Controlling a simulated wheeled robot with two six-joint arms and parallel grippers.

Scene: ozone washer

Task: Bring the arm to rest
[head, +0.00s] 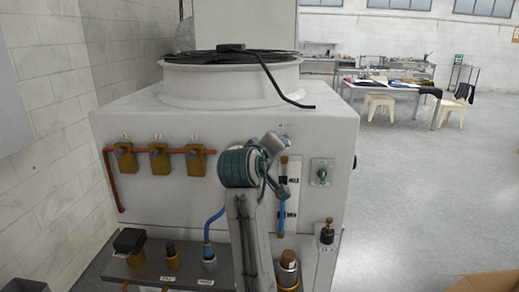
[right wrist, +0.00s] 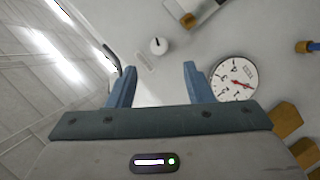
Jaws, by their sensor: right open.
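My right arm (head: 245,165) rises from the bottom of the head view in front of the machine's front panel (head: 220,190). Its gripper cannot be made out clearly there. In the right wrist view my right gripper (right wrist: 160,84) is open, with two blue fingers apart and nothing held between them. Beyond the fingers are a grey panel with a small white knob (right wrist: 158,47) and a round gauge (right wrist: 235,79) with a red needle, beside the right finger. My left gripper is not in view.
The front panel carries brass valves (head: 160,158) on a copper pipe and a blue hose (head: 208,232). A blue-marked tube (head: 282,215) stands behind my arm. A black cable (head: 275,80) hangs over the machine's top. Open floor (head: 430,190) lies to the right.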

